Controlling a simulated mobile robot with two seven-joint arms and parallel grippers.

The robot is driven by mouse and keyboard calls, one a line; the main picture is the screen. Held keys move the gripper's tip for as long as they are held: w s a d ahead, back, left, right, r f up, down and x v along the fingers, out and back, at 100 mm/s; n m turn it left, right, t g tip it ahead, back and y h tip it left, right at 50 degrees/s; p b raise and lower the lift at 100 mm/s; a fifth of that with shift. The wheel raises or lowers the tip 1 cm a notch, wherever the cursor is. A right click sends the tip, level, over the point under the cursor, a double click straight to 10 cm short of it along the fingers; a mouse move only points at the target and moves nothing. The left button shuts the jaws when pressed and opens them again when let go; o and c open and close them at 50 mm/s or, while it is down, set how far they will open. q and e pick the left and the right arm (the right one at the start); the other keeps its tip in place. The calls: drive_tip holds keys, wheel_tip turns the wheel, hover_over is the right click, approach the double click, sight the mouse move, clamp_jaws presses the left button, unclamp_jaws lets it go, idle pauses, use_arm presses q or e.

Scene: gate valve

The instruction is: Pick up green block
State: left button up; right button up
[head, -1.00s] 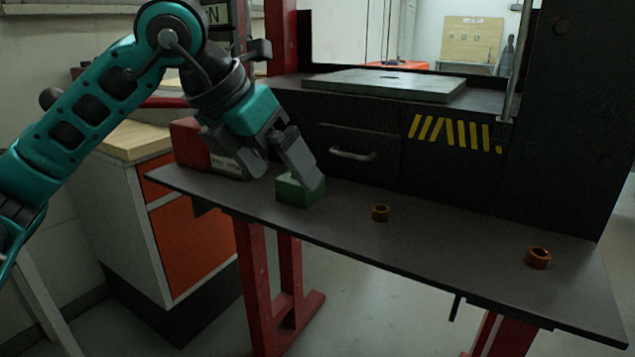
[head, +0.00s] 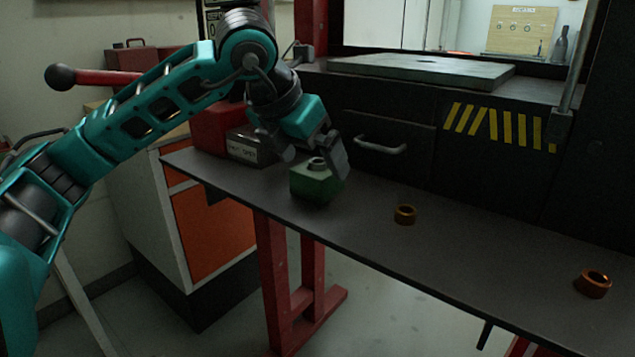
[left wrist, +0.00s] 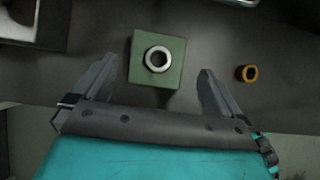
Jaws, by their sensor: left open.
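The green block (head: 314,184) sits on the dark bench shelf (head: 460,243), left of its middle. It has a grey ring-shaped top, and it also shows from above in the left wrist view (left wrist: 157,75). My right gripper is not in view.
Two small orange-brown rings stand on the shelf, one (head: 405,214) right of the block and one (head: 593,283) further right. A red box (head: 217,128) and a dark labelled box (head: 246,147) stand left of the block. A drawer handle (head: 381,145) sticks out behind.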

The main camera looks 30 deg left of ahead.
sight(314, 162)
use_arm(q)
drive_tip(key=x, duration=0.4)
drive_tip(key=shift+w+a+f, duration=0.15)
drive_tip(key=shift+w, duration=0.05)
drive_tip(key=shift+c, duration=0.2)
clamp_jaws()
idle(0.7)
